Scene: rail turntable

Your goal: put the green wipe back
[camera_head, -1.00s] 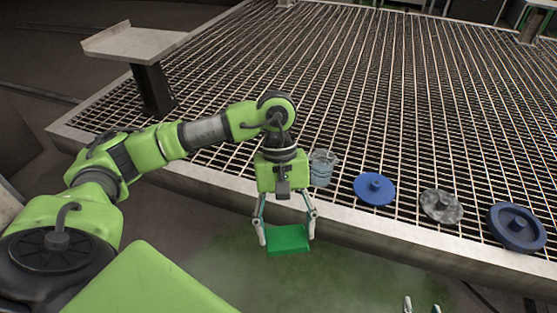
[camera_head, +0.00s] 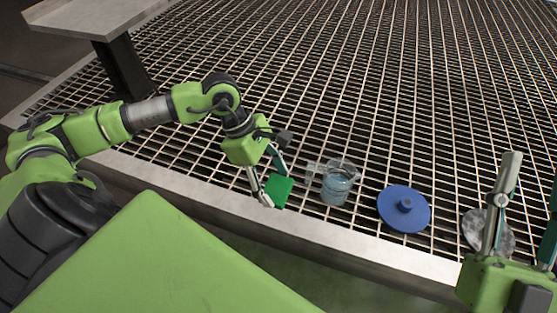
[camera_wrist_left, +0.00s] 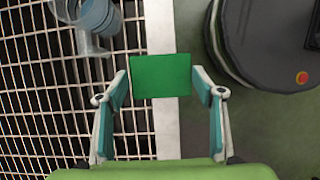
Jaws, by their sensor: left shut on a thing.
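The green wipe (camera_head: 279,191) is a flat green rectangle at the near edge of the grating, left of a clear jug. My left gripper (camera_head: 273,184) is shut on it. In the left wrist view the wipe (camera_wrist_left: 160,76) lies flat between the two fingertips, over the pale border strip and the grating. I cannot tell whether it touches the surface below. My right gripper (camera_head: 530,195) is at the lower right of the head view, fingers apart, with nothing seen between them.
The clear jug (camera_head: 338,184) with blue liquid stands close to the right of the wipe. A blue knobbed disc (camera_head: 404,208) and a mottled grey disc (camera_head: 476,228), partly behind my right gripper, lie further right. A grey stand (camera_head: 95,18) is at upper left. The grating behind is clear.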

